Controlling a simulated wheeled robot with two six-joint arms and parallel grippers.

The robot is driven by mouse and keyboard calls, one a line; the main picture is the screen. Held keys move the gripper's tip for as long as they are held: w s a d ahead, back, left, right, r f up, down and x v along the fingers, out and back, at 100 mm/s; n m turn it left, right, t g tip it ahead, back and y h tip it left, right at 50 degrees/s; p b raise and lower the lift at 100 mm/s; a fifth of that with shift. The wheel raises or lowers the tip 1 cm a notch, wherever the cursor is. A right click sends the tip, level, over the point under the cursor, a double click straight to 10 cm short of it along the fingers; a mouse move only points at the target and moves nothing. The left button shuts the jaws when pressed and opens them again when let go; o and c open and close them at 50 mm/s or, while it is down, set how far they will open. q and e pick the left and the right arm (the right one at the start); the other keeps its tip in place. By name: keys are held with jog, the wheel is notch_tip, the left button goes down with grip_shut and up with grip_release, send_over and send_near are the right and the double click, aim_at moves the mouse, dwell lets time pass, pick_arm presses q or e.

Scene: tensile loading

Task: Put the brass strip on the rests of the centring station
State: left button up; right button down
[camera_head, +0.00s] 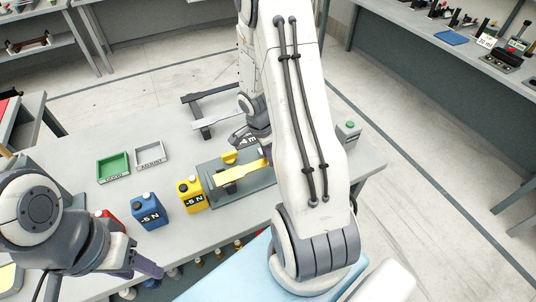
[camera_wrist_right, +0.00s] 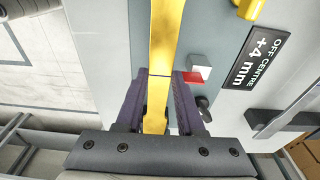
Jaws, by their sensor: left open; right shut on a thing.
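The brass strip (camera_head: 236,176) is a flat yellow bar lying over the centring station (camera_head: 262,184), a grey-green plate with dark supports. My right gripper (camera_head: 265,156) is shut on the strip near its far end. In the right wrist view the strip (camera_wrist_right: 166,40) runs lengthwise between the purple fingers of that gripper (camera_wrist_right: 159,78). I cannot tell whether the strip touches the rests, which are largely hidden by the strip and my right arm. A sign (camera_wrist_right: 256,60) there reads "OFF CENTRE +4 mm". My left gripper (camera_head: 148,268) is open and empty at the table's front edge.
A yellow (camera_head: 192,195) and a blue (camera_head: 149,211) "-5 N" weight stand left of the station, with a red one (camera_head: 106,216) beyond. Green (camera_head: 113,167) and grey (camera_head: 150,155) trays lie behind.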

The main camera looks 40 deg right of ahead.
aim_at(263, 162)
jog(key=c, duration=0.5)
grip_release()
jog(key=shift+r+p, duration=0.25)
jog(key=shift+p, duration=0.05)
notch_tip(263, 162, up, 12)
jog(key=a+b, duration=0.2)
jog(key=s+a+r+n+y, duration=0.1)
jog(key=a+n, duration=0.5)
jog(key=a, duration=0.3)
jog(key=s+a+r+n, duration=0.2)
jog(key=a+n, duration=0.4)
jog(key=a, duration=0.2)
jog(key=s+a+n, duration=0.3)
jog(key=s+n, duration=0.1)
jog(key=n, duration=0.1)
jog(key=s+a+n+y, duration=0.1)
jog(key=s+a+n, duration=0.3)
jog(key=s+n, duration=0.1)
jog(key=s+a+r+n, duration=0.1)
jog(key=s+a+n, duration=0.3)
jog(key=n, duration=0.2)
jog(key=shift+s+a+y, duration=0.25)
jog(key=shift+y, duration=0.15)
